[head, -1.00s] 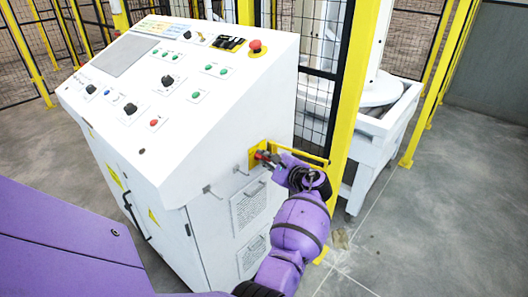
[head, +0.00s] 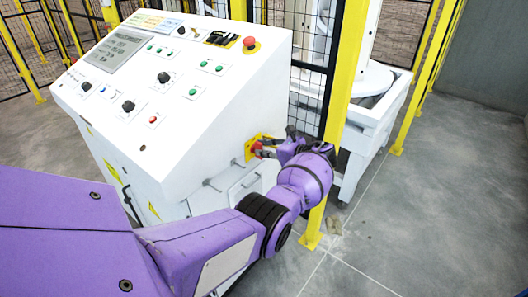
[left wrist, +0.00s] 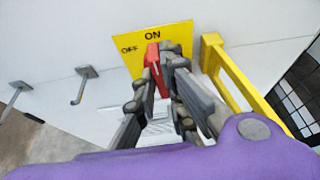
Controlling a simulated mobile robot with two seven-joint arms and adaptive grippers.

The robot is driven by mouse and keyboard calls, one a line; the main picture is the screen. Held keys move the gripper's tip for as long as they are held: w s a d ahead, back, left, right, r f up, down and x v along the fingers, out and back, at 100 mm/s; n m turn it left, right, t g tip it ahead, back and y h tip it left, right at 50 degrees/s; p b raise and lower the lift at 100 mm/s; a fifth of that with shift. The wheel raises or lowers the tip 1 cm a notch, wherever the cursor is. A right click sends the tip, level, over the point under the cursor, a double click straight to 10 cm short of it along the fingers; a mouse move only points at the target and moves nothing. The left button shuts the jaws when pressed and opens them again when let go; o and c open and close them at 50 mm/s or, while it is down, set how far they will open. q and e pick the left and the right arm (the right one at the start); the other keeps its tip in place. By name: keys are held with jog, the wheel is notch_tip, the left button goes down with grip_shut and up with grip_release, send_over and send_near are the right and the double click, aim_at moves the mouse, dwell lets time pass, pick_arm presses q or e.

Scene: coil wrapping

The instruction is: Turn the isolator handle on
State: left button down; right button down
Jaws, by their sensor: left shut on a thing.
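The red isolator handle (head: 257,147) sits on a yellow plate (head: 248,155) on the right side of the white control cabinet. In the left wrist view the plate (left wrist: 125,65) reads ON at the top and OFF at the left. The handle (left wrist: 152,58) stands nearly upright there, its end just below ON. My left gripper (left wrist: 160,73) is shut on the handle, one finger on each side, hiding its lower part. In the head view my left gripper (head: 266,147) reaches the plate from the right. My right gripper is not in view.
The cabinet's sloped panel (head: 170,60) has knobs, buttons and a screen (head: 120,48) showing text. A yellow fence post (head: 340,85) stands close behind my arm.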

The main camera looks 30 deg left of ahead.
pick_arm(q)
jog(key=shift+f, duration=0.1)
dwell(0.5)
jog(key=c, duration=1.8)
grip_release()
jog(key=v, duration=1.2)
jog(key=shift+w, duration=0.1)
